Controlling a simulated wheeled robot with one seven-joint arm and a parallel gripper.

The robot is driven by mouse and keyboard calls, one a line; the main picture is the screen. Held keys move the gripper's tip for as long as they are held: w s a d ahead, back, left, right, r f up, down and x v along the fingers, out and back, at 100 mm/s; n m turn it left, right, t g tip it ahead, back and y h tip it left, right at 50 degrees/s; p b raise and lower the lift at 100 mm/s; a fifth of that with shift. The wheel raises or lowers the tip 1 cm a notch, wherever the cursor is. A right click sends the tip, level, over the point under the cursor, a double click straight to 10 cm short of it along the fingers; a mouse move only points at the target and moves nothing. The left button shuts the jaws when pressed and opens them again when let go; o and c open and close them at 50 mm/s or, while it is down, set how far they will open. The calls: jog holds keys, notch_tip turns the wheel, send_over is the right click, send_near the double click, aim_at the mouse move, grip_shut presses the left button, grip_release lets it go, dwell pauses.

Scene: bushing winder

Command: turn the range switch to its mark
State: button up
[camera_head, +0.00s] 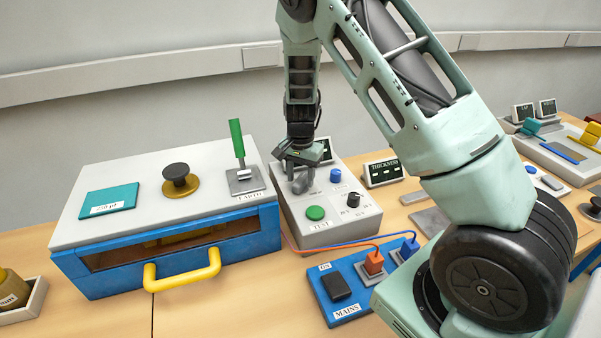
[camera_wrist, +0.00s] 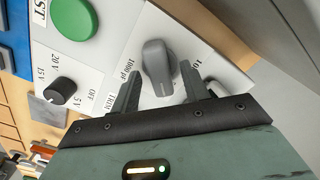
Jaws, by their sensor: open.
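The range switch (camera_wrist: 157,62) is a grey pointer knob on a light panel, with a white line on its end nearest my gripper in the wrist view. Printed labels stand either side; one reads "1000 pF" and another begins with "10". In the head view the switch (camera_head: 302,184) is on the grey test box (camera_head: 341,222), partly hidden under my gripper. My gripper (camera_wrist: 161,76) is open, with one finger on each side of the knob. I cannot tell if either finger touches it.
A green TEST button (camera_head: 315,213), a blue button (camera_head: 336,175) and a black knob (camera_head: 353,199) share the box. A blue cabinet with a green-handled lever (camera_head: 238,140) stands left. A blue MAINS board (camera_head: 345,311) with cables lies in front; a THICKNESS display (camera_head: 383,172) stands right.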

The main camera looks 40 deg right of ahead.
aim_at(301, 179)
notch_tip(301, 179, up, 17)
jog(key=b, duration=0.3)
jog(key=shift+r, duration=0.2)
dwell(0.4)
jog(key=s+a+f+n+y+b, duration=0.1)
jog(key=s+a+n, duration=0.35)
jog(key=a, duration=0.45)
jog(key=s+a+f+n, duration=0.1)
jog(key=s+a+n, duration=0.4)
jog(key=a, duration=0.4)
jog(key=s+a+f+n, duration=0.1)
jog(key=s+a+n, duration=0.1)
jog(key=s, duration=0.5)
jog(key=s+a+f+n, duration=0.1)
jog(key=s+a+n, duration=0.2)
jog(key=s+n, duration=0.2)
jog(key=s+a+f+n+b, duration=0.1)
jog(key=s+a+n, duration=0.2)
jog(key=s, duration=0.6)
jog(key=shift+s+a, duration=0.2)
jog(key=shift+s, duration=0.05)
jog(key=shift+n, duration=0.25)
